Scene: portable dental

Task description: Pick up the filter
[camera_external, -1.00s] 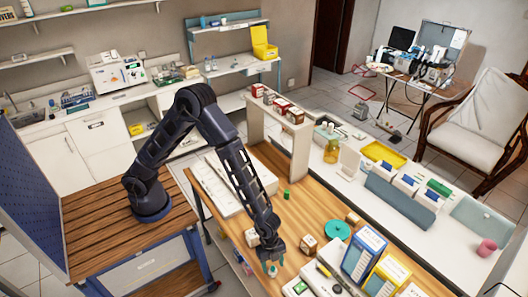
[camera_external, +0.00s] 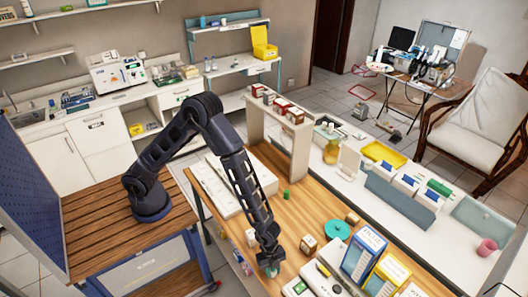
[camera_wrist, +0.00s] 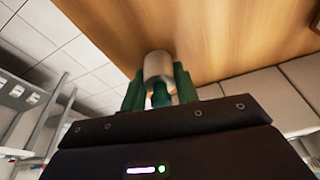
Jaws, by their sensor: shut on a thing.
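The filter, as far as I can tell, is a small pale cylinder (camera_wrist: 158,66) in the wrist view, near the wooden tabletop (camera_wrist: 222,35). My gripper (camera_wrist: 160,84) is shut on it, with green fingers on either side. A dark green part shows just below the pale cylinder; I cannot tell whether it belongs to it. In the external view my gripper (camera_external: 269,264) is low over the front left edge of the wooden table (camera_external: 255,212). The filter is mostly hidden there, and I cannot tell whether it still touches the table.
Right of my gripper stand a small box (camera_external: 308,244), a white device (camera_external: 297,287), a teal disc (camera_external: 337,229), and blue (camera_external: 363,255) and yellow (camera_external: 386,275) boxes. A small green item (camera_external: 286,194) stands farther back. The wood behind my gripper is mostly clear.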

